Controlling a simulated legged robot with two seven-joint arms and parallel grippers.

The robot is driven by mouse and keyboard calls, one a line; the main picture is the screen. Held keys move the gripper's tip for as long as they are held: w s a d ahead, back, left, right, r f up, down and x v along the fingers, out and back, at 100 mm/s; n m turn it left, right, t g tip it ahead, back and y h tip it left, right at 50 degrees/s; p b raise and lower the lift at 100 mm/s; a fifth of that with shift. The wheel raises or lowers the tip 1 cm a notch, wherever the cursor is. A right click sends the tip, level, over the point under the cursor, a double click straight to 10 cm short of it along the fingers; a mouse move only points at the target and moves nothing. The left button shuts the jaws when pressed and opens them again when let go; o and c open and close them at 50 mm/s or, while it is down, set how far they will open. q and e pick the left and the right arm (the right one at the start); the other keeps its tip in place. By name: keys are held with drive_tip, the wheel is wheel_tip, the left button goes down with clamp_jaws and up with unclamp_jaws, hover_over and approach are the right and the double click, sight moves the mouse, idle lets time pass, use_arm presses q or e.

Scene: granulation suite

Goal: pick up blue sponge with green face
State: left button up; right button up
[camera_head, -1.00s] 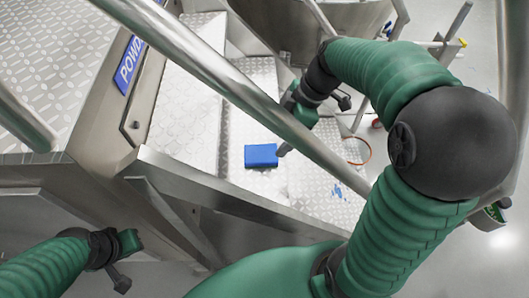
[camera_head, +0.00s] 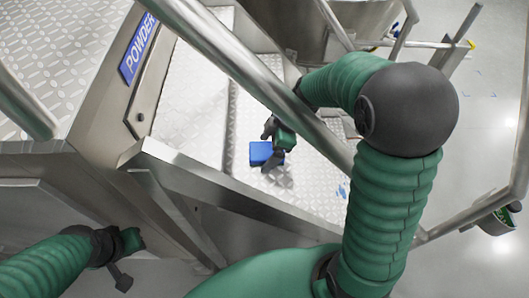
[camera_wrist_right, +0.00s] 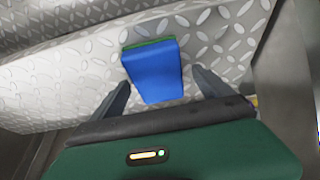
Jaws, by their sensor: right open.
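The blue sponge (camera_head: 262,153) lies on a diamond-plate metal step in the head view. In the right wrist view the sponge (camera_wrist_right: 155,72) shows its blue side, with a thin green edge at its far end. My right gripper (camera_head: 272,150) is open at the sponge, partly covering its right side in the head view. In the wrist view its two fingers (camera_wrist_right: 160,88) stand on either side of the sponge's near end, with gaps visible on both sides. My left gripper (camera_head: 127,262) hangs at the lower left, away from the sponge; its jaws are not clear.
A metal handrail (camera_head: 240,75) runs diagonally above the steps, close to my right arm. A steel side panel (camera_head: 190,180) edges the step at the front. A blue sign (camera_head: 138,48) is on the frame at left. Bare tread (camera_head: 310,190) lies right of the sponge.

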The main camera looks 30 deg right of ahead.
sight(269, 150)
drive_tip(key=shift+w+d+f, duration=0.1)
drive_tip(key=shift+d+f, duration=0.15)
drive_tip(key=shift+d, duration=0.35)
drive_tip(key=shift+c, duration=0.4)
drive_tip(key=shift+a+r, duration=0.15)
drive_tip(key=shift+a, duration=0.4)
drive_tip(key=c, duration=1)
drive_tip(key=shift+d, duration=0.1)
drive_tip(key=c, duration=0.3)
use_arm(q)
drive_tip(key=shift+d, duration=0.4)
use_arm(e)
drive_tip(key=shift+d, duration=0.2)
